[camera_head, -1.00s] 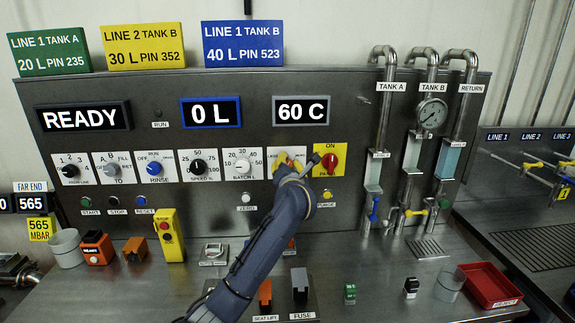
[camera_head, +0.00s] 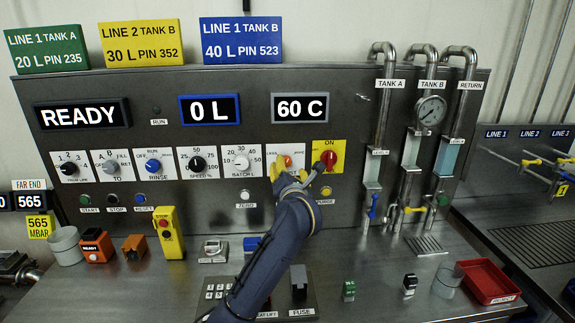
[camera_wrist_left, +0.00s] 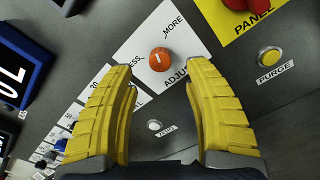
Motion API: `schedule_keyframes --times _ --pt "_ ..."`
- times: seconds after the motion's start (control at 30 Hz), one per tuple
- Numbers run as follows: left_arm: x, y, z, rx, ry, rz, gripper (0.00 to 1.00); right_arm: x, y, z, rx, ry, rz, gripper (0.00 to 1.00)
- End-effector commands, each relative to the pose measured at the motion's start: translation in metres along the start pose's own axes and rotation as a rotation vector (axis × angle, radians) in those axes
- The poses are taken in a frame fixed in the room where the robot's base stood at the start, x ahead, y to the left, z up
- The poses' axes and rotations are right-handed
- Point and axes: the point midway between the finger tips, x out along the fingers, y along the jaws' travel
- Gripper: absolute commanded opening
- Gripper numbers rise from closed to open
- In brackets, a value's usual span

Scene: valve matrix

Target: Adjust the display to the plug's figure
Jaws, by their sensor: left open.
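The display (camera_head: 301,107) in the head view reads 60 C. Below it is a white plate (camera_head: 270,160) with an orange knob (camera_head: 287,161). In the left wrist view the knob (camera_wrist_left: 160,59) has a pale mark and sits by the words LESS, MORE and ADJUST. My left gripper (camera_head: 289,168) is at this plate. In the wrist view its two yellow fingers (camera_wrist_left: 163,75) are apart, with the knob ahead of and between their tips; I cannot tell whether they touch it. I cannot identify the plug for certain. My right gripper is not in view.
A red PANEL knob (camera_head: 328,159) is close right of my left gripper. Other displays read READY (camera_head: 80,115) and 0 L (camera_head: 211,110). Several dials line the panel. Small blocks and a red tray (camera_head: 488,283) stand on the bench. Pipes rise at right.

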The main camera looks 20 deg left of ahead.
Motion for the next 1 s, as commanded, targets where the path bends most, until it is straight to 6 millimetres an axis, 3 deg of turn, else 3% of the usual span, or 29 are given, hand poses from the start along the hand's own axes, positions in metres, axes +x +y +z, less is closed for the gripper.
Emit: schedule_keyframes --times 0.2,0.4,0.87,1.0 --pt "-0.032 0.000 0.000 -0.002 -0.001 0.000 0.52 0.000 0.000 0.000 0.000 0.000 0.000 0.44" --pt "-0.048 0.000 0.000 -0.001 0.000 -0.001 0.52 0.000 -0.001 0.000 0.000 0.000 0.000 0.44" --pt "-0.052 0.001 0.000 0.002 0.000 0.001 0.52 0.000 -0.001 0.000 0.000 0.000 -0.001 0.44" --pt "-0.049 0.010 -0.011 0.053 0.007 0.046 0.52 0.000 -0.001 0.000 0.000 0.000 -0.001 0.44"
